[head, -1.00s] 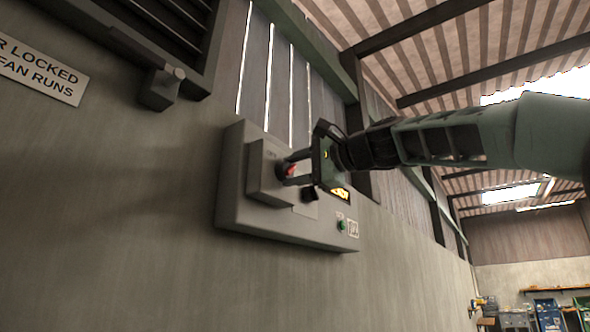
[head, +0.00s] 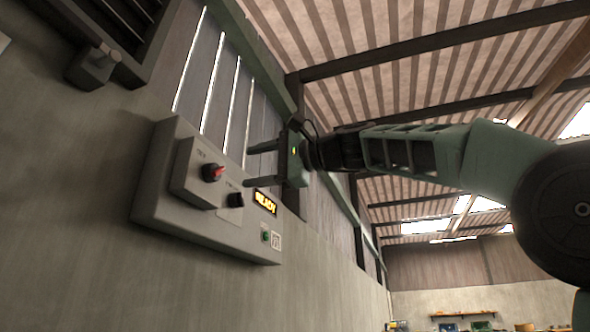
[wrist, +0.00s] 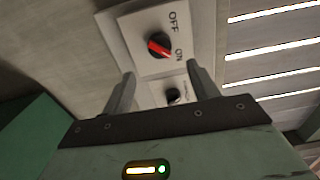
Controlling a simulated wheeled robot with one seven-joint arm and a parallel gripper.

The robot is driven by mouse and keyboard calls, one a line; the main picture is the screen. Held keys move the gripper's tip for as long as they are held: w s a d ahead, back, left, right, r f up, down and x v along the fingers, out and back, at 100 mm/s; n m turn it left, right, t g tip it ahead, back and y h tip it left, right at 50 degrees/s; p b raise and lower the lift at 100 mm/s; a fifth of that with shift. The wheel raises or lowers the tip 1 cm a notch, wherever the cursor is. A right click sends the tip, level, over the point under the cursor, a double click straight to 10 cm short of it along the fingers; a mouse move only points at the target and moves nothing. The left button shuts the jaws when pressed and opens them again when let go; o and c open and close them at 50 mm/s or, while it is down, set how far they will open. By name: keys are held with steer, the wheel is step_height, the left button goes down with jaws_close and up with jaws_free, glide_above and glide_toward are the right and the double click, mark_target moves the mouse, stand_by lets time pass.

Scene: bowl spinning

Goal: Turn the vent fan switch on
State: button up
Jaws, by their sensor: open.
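The rotary switch (head: 212,172) is a black knob with a red bar on a raised grey plate of the wall control box (head: 160,212). In the wrist view the switch (wrist: 158,46) has OFF and ON printed to its right. One end of its slanted red bar lies close to ON. My gripper (head: 252,165) is open and empty, apart from the switch, up and to its right in the head view. In the wrist view its two fingers (wrist: 161,72) stand apart, with the switch showing beyond them.
A smaller black knob (head: 236,200), a lit amber display (head: 265,202) and a green button (head: 265,237) are on the same box. A dark louvred vent (head: 125,35) with a bracket (head: 92,67) is at upper left. Slatted wall panels lie behind my gripper.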

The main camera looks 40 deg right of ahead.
steer(key=b+v, duration=0.2)
steer(key=v, duration=0.7)
stand_by(0.4)
